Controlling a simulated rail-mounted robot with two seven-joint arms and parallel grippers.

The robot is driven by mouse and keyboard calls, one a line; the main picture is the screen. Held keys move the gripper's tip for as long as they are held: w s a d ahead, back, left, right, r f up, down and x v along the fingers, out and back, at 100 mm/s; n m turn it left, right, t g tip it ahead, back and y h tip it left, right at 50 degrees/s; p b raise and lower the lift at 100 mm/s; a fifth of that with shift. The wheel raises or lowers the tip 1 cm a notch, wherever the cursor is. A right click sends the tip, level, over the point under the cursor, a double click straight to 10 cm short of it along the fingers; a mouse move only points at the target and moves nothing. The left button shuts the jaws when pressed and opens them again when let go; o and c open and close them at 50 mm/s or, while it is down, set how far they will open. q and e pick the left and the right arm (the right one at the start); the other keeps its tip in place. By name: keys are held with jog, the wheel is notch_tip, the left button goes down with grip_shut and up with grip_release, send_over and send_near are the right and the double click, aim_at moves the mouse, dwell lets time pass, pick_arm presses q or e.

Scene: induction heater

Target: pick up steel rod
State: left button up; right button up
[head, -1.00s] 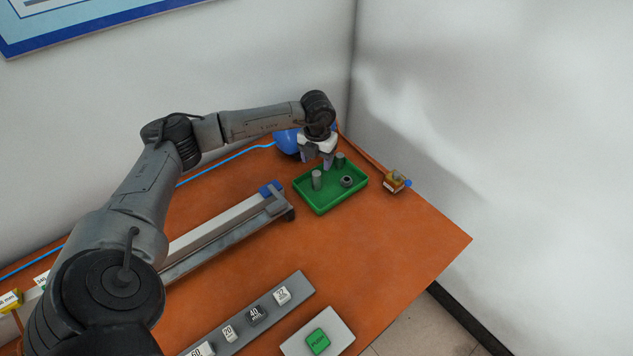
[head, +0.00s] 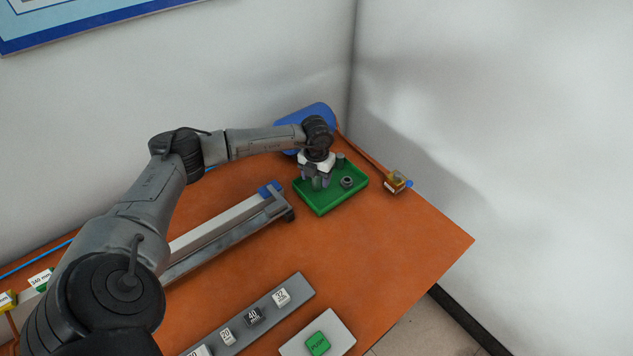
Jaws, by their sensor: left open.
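A green tray (head: 323,209) on the orange table holds grey metal pieces. One upright grey cylinder (head: 317,183), which looks like a steel rod, stands in its left part. A second grey cylinder (head: 340,160) stands near the back right, and a dark ring-like piece (head: 347,182) lies to the right of the middle. My left gripper (head: 316,178) is open and points down over the left cylinder, with its fingers on either side. The cylinder's top is hidden by the gripper; I cannot tell whether the fingers touch it. My right gripper is out of view.
A long metal rail (head: 225,232) with a blue end lies left of the tray. A blue cylinder (head: 313,116) is behind my wrist. A small yellow device (head: 397,181) sits to the right. A grey panel (head: 250,315) and a green push button (head: 318,343) are in front.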

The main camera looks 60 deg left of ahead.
pick_arm(q)
jog(key=shift+r, duration=0.1)
grip_shut()
dwell(0.3)
jog(key=shift+r, duration=0.15)
